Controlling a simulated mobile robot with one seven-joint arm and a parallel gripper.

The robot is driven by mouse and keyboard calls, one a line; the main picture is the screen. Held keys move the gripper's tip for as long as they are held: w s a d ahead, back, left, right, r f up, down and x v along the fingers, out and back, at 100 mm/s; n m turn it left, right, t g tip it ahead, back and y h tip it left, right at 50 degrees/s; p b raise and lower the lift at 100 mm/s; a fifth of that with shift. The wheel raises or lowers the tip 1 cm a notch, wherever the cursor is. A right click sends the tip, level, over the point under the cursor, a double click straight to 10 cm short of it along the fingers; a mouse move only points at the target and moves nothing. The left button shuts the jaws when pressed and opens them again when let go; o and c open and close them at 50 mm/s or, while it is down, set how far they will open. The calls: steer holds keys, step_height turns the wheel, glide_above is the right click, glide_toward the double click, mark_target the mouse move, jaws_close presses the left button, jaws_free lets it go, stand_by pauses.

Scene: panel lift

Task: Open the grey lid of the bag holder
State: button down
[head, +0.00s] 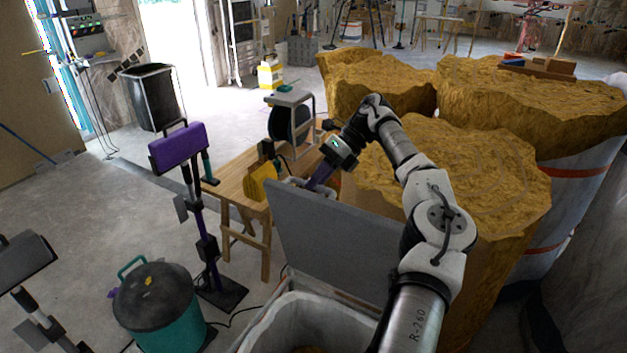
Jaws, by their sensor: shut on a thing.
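The grey lid (335,238) is a flat panel that stands raised and tilted at the back of the bag holder (256,333). The holder's opening, lined with a white bag (290,322), shows at the bottom of the picture. My gripper (312,186) is at the lid's upper left edge, with its purple fingers shut at a pale handle there. The exact contact is small and partly hidden. My arm covers the right part of the lid and holder.
A wooden workbench (240,180) with a reel and a yellow item stands behind the lid. Large bags of ochre material (470,180) crowd the right. A purple-headed stand (178,148) and a teal bin (157,310) are at left. Open floor lies far left.

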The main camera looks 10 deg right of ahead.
steer(key=shift+d+f, duration=0.2)
steer(key=shift+f, duration=0.6)
steer(key=c, duration=1.6)
jaws_free()
steer(key=shift+w, duration=0.15)
steer(key=shift+c, duration=0.2)
steer(key=shift+o, duration=1.2)
steer(key=shift+w+f, duration=0.2)
steer(key=shift+w, duration=0.05)
steer(key=shift+s+r, duration=0.1)
steer(key=shift+r, duration=0.2)
steer(key=shift+a, duration=0.1)
